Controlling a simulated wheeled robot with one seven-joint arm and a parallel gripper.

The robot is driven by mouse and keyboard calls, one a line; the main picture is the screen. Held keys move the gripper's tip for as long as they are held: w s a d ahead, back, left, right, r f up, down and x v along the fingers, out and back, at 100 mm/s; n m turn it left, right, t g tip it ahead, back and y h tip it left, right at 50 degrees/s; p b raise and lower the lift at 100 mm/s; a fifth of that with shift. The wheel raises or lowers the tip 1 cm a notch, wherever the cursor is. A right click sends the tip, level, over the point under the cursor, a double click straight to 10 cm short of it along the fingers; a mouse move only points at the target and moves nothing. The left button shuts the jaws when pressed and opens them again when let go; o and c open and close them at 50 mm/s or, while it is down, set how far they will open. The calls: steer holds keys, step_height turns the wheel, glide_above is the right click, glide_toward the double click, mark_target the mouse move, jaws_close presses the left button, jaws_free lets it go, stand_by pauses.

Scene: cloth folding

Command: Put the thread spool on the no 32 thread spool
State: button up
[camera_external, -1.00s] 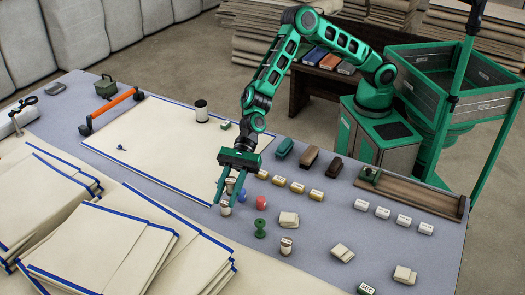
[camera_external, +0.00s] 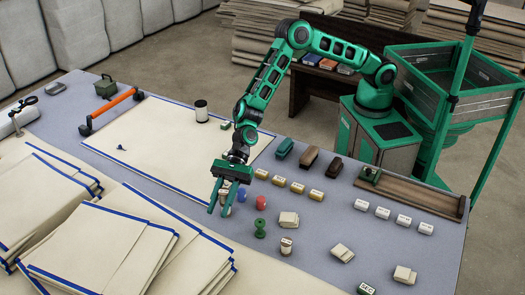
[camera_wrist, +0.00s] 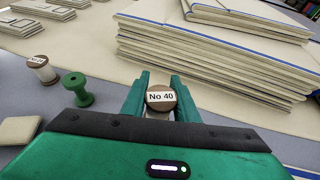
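A spool labelled No 40 (camera_wrist: 161,98) with a brown end shows between my fingers in the wrist view. My gripper (camera_wrist: 160,90) looks open, with one finger on each side of it; contact is not clear. In the external view my gripper (camera_external: 218,210) points down at the table, and a pale spool (camera_external: 227,210) shows by the right finger. A white spool with brown ends and a label (camera_external: 286,246) stands upright to the right. It also shows at the left of the wrist view (camera_wrist: 42,69), its label too small to read surely.
A green spool (camera_external: 260,228) stands between my gripper and the labelled white spool. Blue (camera_external: 242,195) and red (camera_external: 261,202) pieces are close to the gripper. Stacked cloths (camera_external: 120,240) lie to the left. Pale blocks (camera_external: 289,220) lie to the right.

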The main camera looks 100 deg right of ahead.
steer(key=o, duration=0.4)
steer(key=shift+o, duration=0.2)
steer(key=shift+r, duration=0.1)
steer(key=v, duration=1.2)
